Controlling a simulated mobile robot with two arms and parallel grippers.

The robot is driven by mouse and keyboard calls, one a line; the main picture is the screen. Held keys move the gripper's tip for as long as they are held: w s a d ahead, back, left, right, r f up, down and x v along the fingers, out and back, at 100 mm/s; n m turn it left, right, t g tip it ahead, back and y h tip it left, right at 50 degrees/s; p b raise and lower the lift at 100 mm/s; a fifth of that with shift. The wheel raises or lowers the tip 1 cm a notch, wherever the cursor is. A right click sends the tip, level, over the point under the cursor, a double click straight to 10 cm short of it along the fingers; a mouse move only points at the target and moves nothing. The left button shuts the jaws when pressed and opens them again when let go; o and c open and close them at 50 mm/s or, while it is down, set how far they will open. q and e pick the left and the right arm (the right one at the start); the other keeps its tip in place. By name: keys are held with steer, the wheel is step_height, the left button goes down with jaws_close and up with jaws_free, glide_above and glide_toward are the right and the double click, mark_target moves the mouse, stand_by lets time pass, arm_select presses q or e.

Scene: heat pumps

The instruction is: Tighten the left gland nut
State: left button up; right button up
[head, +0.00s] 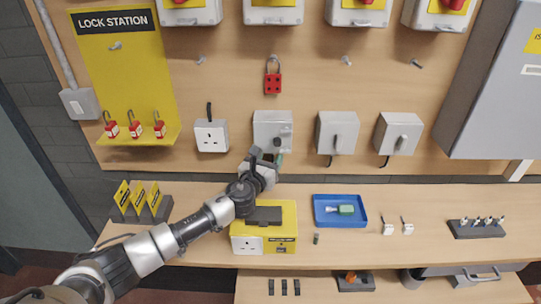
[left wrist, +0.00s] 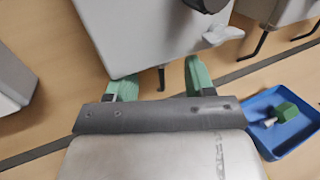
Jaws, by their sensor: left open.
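The left of three grey wall boxes (head: 272,124) carries a grey handle, and it fills the top of the left wrist view (left wrist: 140,35). A short dark cable or gland piece (left wrist: 161,78) shows just below its lower edge; I cannot make out the nut itself. My left gripper (head: 267,161) is at the underside of this box. In the left wrist view its two green fingertips (left wrist: 159,80) are apart, one on each side of the dark piece, with no visible contact. In the head view the arm hides the box's underside. My right gripper is not in view.
Two similar grey boxes (head: 337,133) (head: 398,134) with dark cables hang to the right, and a white socket (head: 211,135) to the left. Below, a yellow socket unit (head: 285,222) and a blue tray (head: 320,219) stand on the bench. A red padlock (head: 273,82) hangs above.

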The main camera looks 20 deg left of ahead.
arm_select(q)
steer(key=shift+w+d, duration=0.1)
steer(key=shift+w, duration=0.5)
steer(key=c, duration=0.9)
steer(key=shift+c, duration=0.2)
steer(key=shift+y, duration=0.3)
steer(key=shift+w+d+n+g+y+b, duration=0.2)
steer(key=shift+n+g+y, duration=0.5)
steer(key=shift+n+y, duration=1.15)
steer(key=shift+s+d+n+g+y+b, duration=0.1)
steer(key=shift+d+n+g+y, duration=0.2)
steer(key=shift+n+g+y, duration=1.4)
steer(key=shift+w+d+n+t+y+b, duration=0.25)
steer(key=shift+n+y, duration=0.8)
steer(key=shift+y, duration=1.8)
steer(key=shift+s, duration=0.15)
